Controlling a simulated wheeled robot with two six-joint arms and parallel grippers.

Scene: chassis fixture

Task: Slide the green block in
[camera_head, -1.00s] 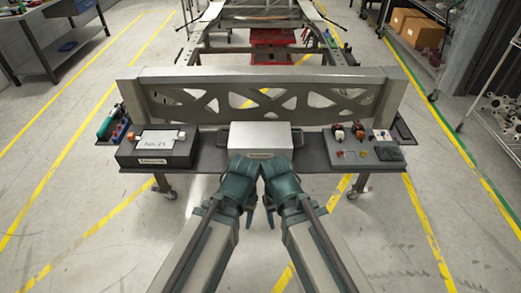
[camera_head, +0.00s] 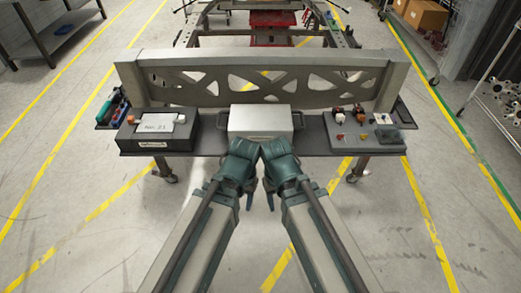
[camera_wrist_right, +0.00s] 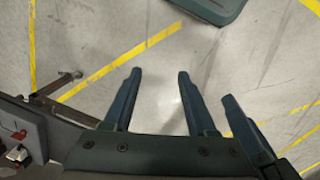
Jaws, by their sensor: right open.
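I cannot make out a green block in either view. A metal box (camera_head: 260,122) stands at the middle of the dark shelf, in front of the perforated metal beam (camera_head: 157,97). My left gripper (camera_head: 247,198) and right gripper (camera_head: 269,195) hang side by side just in front of the box, fingers down, apart from the parts on the shelf. In the wrist view the right gripper (camera_wrist_right: 157,82) is open with nothing between its fingers. The left gripper's fingers are mostly hidden in the head view.
A dark box with a white label (camera_head: 158,124) stands on the shelf's left. Small orange, red and yellow parts lie on the dark panel (camera_head: 350,142) at right. A green-handled tool (camera_head: 105,111) hangs at far left. The floor in front is clear.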

